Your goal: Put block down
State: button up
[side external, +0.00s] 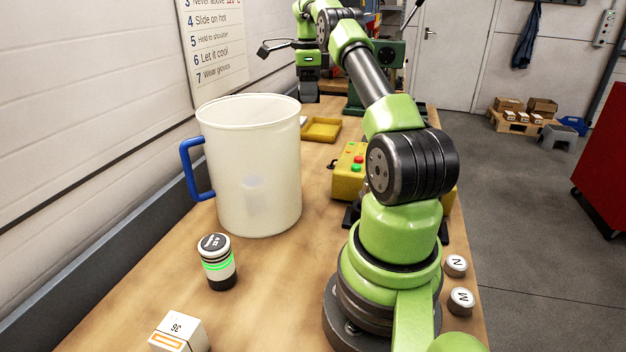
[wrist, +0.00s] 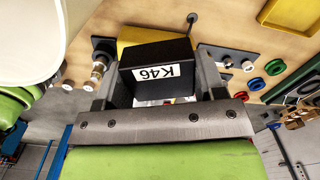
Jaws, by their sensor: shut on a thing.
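In the side external view my gripper (side external: 309,85) hangs at the far end of the bench, behind the jug and near the yellow tray. Something dark shows at its lower end, but the block's label cannot be made out there. I cannot tell how high the block is above the wooden bench (side external: 275,285).
A large white jug (side external: 250,170) with a blue handle stands at the left. A yellow tray (side external: 322,130) and a yellow button box (side external: 350,172) are on the bench. A banded cylinder (side external: 217,262) and a white box (side external: 180,332) stand nearer, with bare wood around them.

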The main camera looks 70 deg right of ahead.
aim_at(313, 179)
jog(key=f+m, duration=0.1)
jog(key=f, duration=0.4)
jog(key=f+m, duration=0.1)
jog(key=f, duration=0.5)
jog(key=s+d+f+m, duration=0.1)
jog(key=f+m, duration=0.1)
jog(key=f, duration=0.4)
jog(key=shift+f, duration=2.5)
jog(key=shift+f, duration=0.1)
jog(key=o, duration=1.4)
jog(key=shift+f, duration=0.1)
notch_tip(313, 179, up, 12)
jog(key=shift+r, duration=0.2)
